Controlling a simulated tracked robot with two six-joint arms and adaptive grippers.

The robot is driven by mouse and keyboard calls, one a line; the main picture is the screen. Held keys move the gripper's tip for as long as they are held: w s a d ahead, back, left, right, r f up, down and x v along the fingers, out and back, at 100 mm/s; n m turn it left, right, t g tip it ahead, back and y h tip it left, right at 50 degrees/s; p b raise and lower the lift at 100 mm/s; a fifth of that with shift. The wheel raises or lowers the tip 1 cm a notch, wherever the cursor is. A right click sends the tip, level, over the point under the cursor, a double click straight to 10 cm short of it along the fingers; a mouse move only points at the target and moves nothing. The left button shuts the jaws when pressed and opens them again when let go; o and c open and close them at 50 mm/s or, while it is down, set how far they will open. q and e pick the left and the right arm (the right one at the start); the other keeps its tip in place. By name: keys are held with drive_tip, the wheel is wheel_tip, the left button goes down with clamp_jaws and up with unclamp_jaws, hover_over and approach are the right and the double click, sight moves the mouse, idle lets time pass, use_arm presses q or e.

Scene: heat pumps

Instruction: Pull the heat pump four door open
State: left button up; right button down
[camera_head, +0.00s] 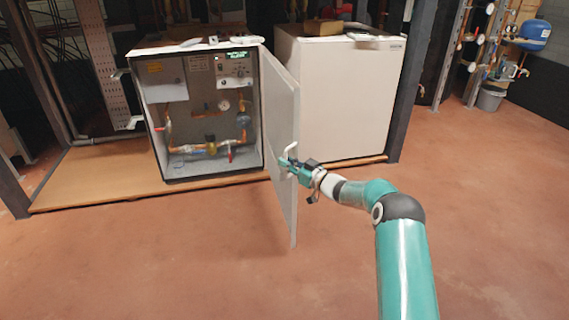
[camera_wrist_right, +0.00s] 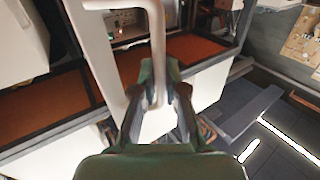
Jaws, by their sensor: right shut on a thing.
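The heat pump door (camera_head: 280,140) is a white panel hinged on the right side of its cabinet (camera_head: 165,130). It stands swung well out, and the pipes, gauges and control panel inside show. My right gripper (camera_head: 288,164) is at the white door handle (camera_head: 291,150), near the door's free edge. In the right wrist view the handle (camera_wrist_right: 158,45) runs down between the fingers of the gripper (camera_wrist_right: 158,105), which are shut on it. My left gripper is in neither view.
A second white cabinet (camera_head: 340,95), closed, stands to the right on the same wooden platform (camera_head: 95,175). Dark posts (camera_head: 412,80) flank the cabinets. The reddish floor in front is clear. A grey bucket (camera_head: 491,97) and a blue tank (camera_head: 533,33) are at the far right.

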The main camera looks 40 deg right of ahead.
drive_tip(key=shift+w+d+r, duration=0.1)
drive_tip(key=shift+w+r, duration=0.1)
drive_tip(key=shift+r, duration=0.05)
drive_tip(key=c, duration=1.5)
unclamp_jaws()
drive_tip(key=shift+f, duration=0.25)
drive_tip(key=s+d, duration=0.2)
drive_tip(key=s, duration=0.9)
drive_tip(key=shift+s, duration=0.35)
